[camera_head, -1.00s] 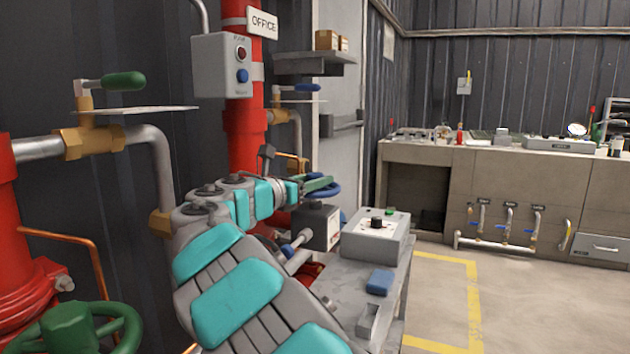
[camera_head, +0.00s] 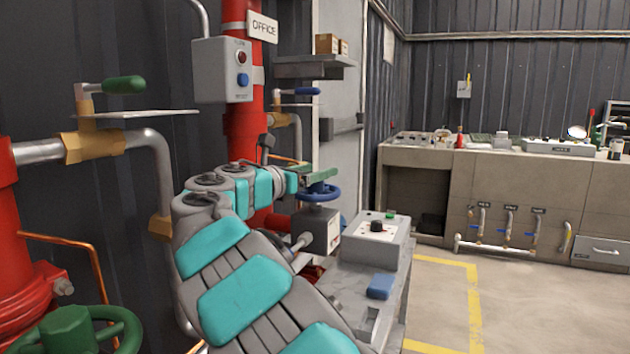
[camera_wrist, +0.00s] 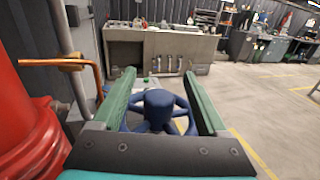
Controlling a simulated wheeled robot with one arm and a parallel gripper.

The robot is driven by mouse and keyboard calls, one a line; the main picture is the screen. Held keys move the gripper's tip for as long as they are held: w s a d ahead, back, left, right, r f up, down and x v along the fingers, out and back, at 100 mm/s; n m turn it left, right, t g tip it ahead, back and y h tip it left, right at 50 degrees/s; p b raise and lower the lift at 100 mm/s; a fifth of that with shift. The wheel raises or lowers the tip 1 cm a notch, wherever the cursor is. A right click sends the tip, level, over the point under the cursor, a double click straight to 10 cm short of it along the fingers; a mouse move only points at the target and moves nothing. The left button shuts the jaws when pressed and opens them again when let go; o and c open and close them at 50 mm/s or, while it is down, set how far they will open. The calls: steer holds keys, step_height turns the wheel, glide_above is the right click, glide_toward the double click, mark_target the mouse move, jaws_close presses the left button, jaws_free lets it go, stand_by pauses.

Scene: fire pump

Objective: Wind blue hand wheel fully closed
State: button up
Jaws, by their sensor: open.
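The blue hand wheel (camera_head: 318,194) sits on top of a grey box-shaped valve body (camera_head: 317,230), beside the red pipe. In the wrist view the blue wheel (camera_wrist: 158,112) lies between and beyond the two green fingers, with its raised hub facing me. My gripper (camera_head: 318,175) is at the wheel, just above it in the head view. In the wrist view my gripper (camera_wrist: 158,82) is open, one finger on each side of the hub. I cannot tell whether the fingers touch the wheel.
A red pipe (camera_head: 243,130) with a grey switch box (camera_head: 222,70) stands behind my arm. A control box (camera_head: 377,240) and a blue block (camera_head: 380,286) are on the bench at right. A green hand wheel (camera_head: 70,330) is at lower left. The floor at right is clear.

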steer(key=shift+r, duration=0.5)
steer(key=s+d+r+b, duration=0.1)
steer(key=s+d, duration=0.3)
steer(key=s, duration=1.1)
steer(key=shift+s+d+r, duration=0.2)
